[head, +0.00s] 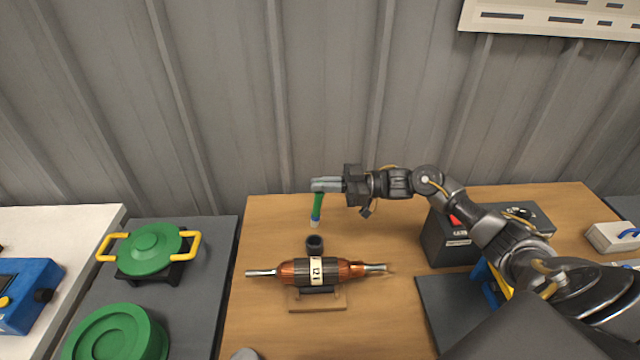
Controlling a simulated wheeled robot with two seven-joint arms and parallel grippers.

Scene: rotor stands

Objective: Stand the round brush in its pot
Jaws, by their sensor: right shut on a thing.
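The round brush (316,208) has a green handle and a blue and pale lower end. It hangs nearly upright, pale end down, tilted slightly. My right gripper (325,185) comes in from the right and is shut on the top of the brush handle. A small dark round pot (315,244) with an open top stands on the wooden table, just below the brush in the picture. The brush appears apart from the pot, with a gap between them. My left gripper is not in view.
A copper-wound rotor (318,271) lies on a wooden stand (318,303) in front of the pot. A dark box (448,240) stands to the right on the table (385,320). Green lidded items (150,250) sit on a grey surface at left. A corrugated wall is behind.

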